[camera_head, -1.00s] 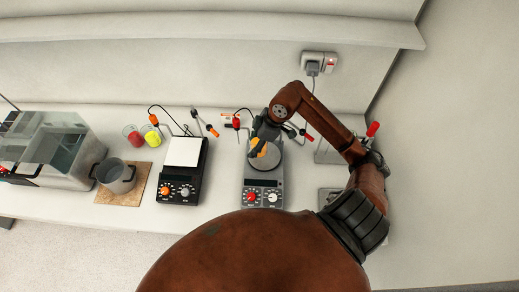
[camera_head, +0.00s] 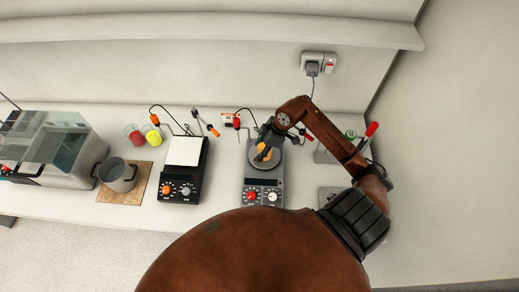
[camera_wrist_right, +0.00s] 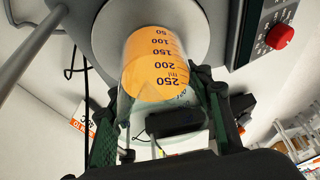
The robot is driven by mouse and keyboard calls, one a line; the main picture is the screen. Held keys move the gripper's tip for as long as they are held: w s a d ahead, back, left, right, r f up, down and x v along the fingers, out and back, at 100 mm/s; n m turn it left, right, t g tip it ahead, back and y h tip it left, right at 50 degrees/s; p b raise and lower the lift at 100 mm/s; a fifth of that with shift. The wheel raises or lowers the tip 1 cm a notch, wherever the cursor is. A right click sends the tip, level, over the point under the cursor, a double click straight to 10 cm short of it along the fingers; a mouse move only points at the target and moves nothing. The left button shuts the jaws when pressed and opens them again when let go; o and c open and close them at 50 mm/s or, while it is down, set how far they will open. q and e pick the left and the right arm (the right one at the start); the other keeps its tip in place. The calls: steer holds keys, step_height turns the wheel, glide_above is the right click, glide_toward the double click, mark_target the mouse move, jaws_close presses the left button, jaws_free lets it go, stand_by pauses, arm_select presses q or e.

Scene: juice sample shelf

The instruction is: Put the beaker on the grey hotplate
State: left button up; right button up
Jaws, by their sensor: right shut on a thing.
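The beaker is clear with dark volume marks and orange liquid (camera_wrist_right: 155,62); it also shows as an orange patch in the head view (camera_head: 262,153). My right gripper (camera_head: 264,145) is shut on it, with one finger on each side in the wrist view. The beaker is over the round plate of the grey hotplate (camera_head: 263,183), which has a red and a white knob. The round plate fills the top of the wrist view (camera_wrist_right: 195,25). I cannot tell whether the beaker's base touches it. My left gripper is not in view.
A black hotplate (camera_head: 180,189) with a white square top stands to the left. Further left are a grey pot (camera_head: 117,176) on a cork mat, red and yellow beakers (camera_head: 153,138) and a glass-walled bath (camera_head: 55,150). Stand rods and cables are behind the hotplates.

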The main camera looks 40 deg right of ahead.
steer(key=o, duration=1.4)
steer(key=shift+r, duration=0.1)
steer(key=b+v, duration=0.1)
steer(key=v, duration=1.1)
steer(key=shift+a, duration=0.1)
